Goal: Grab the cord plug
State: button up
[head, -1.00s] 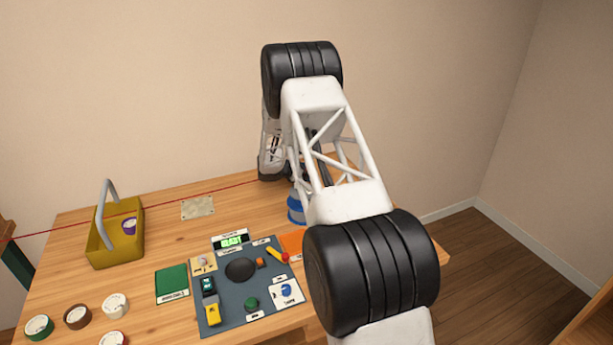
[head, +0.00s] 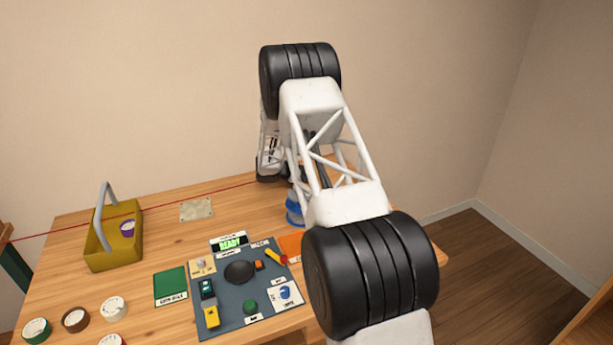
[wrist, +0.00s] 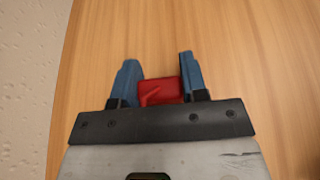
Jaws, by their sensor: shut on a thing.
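The red cord plug (wrist: 160,90) sits between the two blue fingers of my gripper (wrist: 158,62) in the wrist view, above or against the wooden tabletop. The fingers are shut on it from both sides. In the head view a thin red cord (head: 150,203) runs across the table from the left edge to the back, where my gripper is mostly hidden by my arm. The plug itself cannot be made out in the head view.
The wooden table (head: 150,250) stands against the wall. A yellow caddy (head: 114,250) is at the left, with several tape rolls (head: 75,319) in front. A blue-grey board (head: 233,310) with a dial and small parts lies in the middle. A blue item (head: 294,210) is partly behind my arm.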

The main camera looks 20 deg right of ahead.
notch_tip(320, 180, up, 10)
jog(key=shift+f, duration=0.15)
dwell(0.4)
dwell(0.8)
